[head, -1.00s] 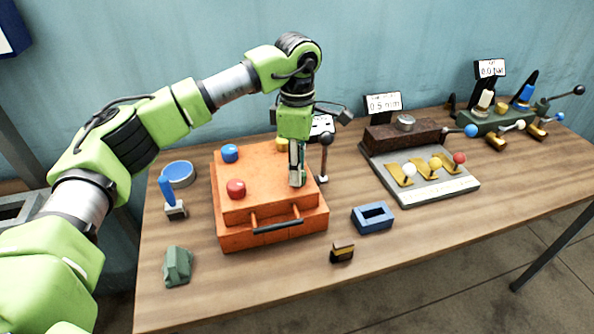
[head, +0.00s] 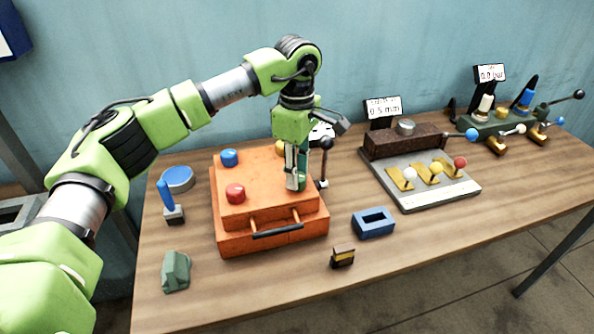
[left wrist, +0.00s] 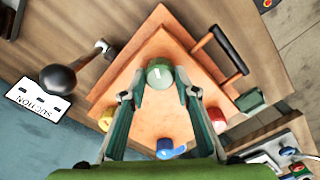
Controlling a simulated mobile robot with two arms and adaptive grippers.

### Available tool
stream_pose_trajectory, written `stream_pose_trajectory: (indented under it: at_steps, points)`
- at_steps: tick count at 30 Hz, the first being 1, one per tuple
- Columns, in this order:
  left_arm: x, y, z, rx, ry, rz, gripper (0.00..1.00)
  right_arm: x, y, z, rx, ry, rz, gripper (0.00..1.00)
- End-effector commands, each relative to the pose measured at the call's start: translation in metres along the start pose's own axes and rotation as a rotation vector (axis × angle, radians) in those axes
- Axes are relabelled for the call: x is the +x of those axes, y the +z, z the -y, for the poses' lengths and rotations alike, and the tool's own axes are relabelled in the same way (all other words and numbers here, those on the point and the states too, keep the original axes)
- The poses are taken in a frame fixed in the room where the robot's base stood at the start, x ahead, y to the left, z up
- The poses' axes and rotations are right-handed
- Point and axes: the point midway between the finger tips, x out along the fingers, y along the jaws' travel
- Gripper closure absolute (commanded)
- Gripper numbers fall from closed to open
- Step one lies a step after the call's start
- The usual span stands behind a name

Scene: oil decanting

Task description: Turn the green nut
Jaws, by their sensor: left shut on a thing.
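The green nut (left wrist: 159,73) sits near one corner of the orange box's top plate (left wrist: 155,108), with a pale mark on its top. My left gripper (head: 296,184) points straight down over the right front corner of the orange box (head: 255,215). In the left wrist view its two fingers (left wrist: 159,94) are on either side of the green nut and shut on it. In the head view the nut is hidden by the fingers. My right gripper is not in view.
Red (head: 235,193), blue (head: 229,157) and yellow (head: 281,147) knobs stand on the same plate. A lever with a dark ball (head: 326,143) rises close to the right of the gripper. A blue block (head: 373,222) and a small black-yellow block (head: 342,256) lie in front.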

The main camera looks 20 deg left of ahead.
Motion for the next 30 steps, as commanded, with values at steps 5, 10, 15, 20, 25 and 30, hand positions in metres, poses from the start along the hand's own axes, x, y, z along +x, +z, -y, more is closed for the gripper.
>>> stream_pose_trajectory:
  at_steps: [5,10,15,20,25,30]
  points:
    - [-0.001,0.000,-0.001,0.001,0.004,0.000,0.55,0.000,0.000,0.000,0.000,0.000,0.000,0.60]
    - [-0.001,0.000,0.000,0.000,0.002,0.000,0.55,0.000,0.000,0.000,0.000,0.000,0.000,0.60]
    - [-0.003,0.000,0.000,0.000,0.002,0.000,0.55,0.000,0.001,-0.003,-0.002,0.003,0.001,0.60]
    - [-0.022,0.000,-0.001,0.000,0.004,0.001,0.55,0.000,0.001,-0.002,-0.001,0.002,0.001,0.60]
    - [-0.059,0.001,-0.001,0.001,0.005,0.000,0.55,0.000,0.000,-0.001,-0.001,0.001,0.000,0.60]
    - [-0.093,0.000,-0.001,0.000,0.005,0.000,0.55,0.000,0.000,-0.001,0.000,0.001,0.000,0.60]
